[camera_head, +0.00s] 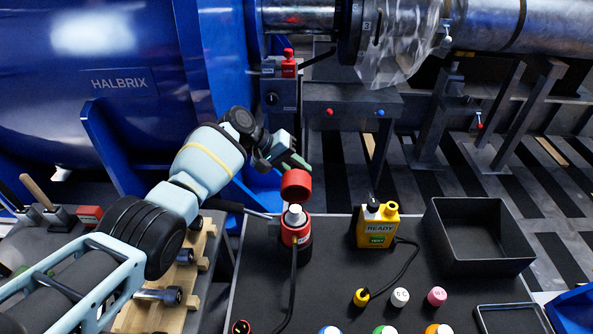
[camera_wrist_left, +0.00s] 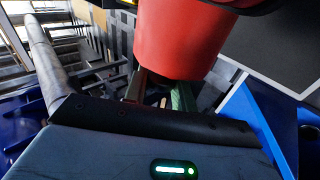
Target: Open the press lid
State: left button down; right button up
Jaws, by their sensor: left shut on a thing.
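The press (camera_head: 297,234) is a small red and black cylinder near the back left of the dark table, with a white-topped piece (camera_head: 294,214) standing in its mouth. The red lid (camera_head: 295,186) is above the press, with a gap between them; I cannot see a hinge. My left gripper (camera_head: 293,166) reaches over from the left and is shut on the lid at its upper edge. In the left wrist view the red lid (camera_wrist_left: 180,40) fills the top middle, and the fingers (camera_wrist_left: 160,94) partly pass behind it. My right gripper is not in view.
A black open bin (camera_head: 480,262) is at the right. Several coloured caps lie along the front. A wooden rack (camera_head: 165,310) is below my arm.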

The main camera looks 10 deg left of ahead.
pick_arm(q)
jog(key=shift+w+f, duration=0.1)
jog(key=shift+f, duration=0.5)
jog(key=c, duration=1.2)
grip_release()
jog(key=shift+r, duration=0.1)
jog(key=shift+a, duration=0.1)
jog(key=p+v, duration=0.1)
jog(key=v, duration=0.6)
jog(key=shift+a+r, duration=0.2)
jog(key=shift+r, duration=0.05)
